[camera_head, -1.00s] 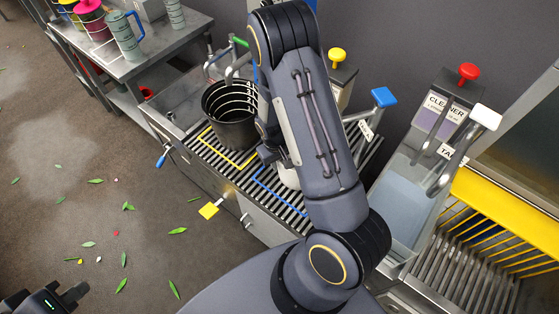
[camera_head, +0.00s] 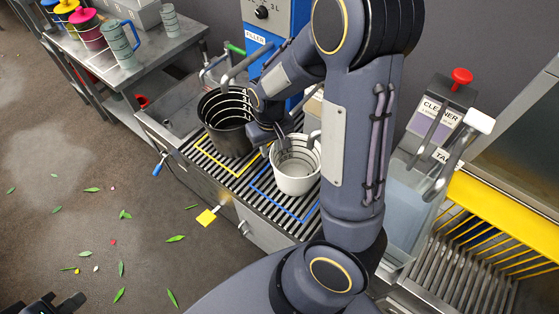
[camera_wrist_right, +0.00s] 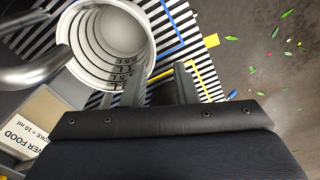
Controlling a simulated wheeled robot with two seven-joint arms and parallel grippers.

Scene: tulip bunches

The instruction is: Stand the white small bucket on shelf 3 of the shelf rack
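The white small bucket (camera_head: 296,172) stands upright on the slatted counter, in the blue-outlined square. It also shows in the right wrist view (camera_wrist_right: 77,38), seen into its open top with dark level marks inside. My right gripper (camera_head: 284,137) is at the bucket's back-left rim. In the right wrist view its two fingers (camera_wrist_right: 158,85) are apart, with one overlapping the rim and one outside it. I cannot tell whether they touch the wall. My left gripper (camera_head: 45,306) is at the bottom left corner, far from the bucket, partly cut off. I cannot identify the shelf rack.
A black bucket (camera_head: 227,120) stands left of the white one, close to my right gripper. Metal tap pipes (camera_head: 236,70) and a blue filler box (camera_head: 275,35) are behind. A yellow-edged grate (camera_head: 470,230) is at right. Open floor with scattered leaves (camera_head: 120,214) is at left.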

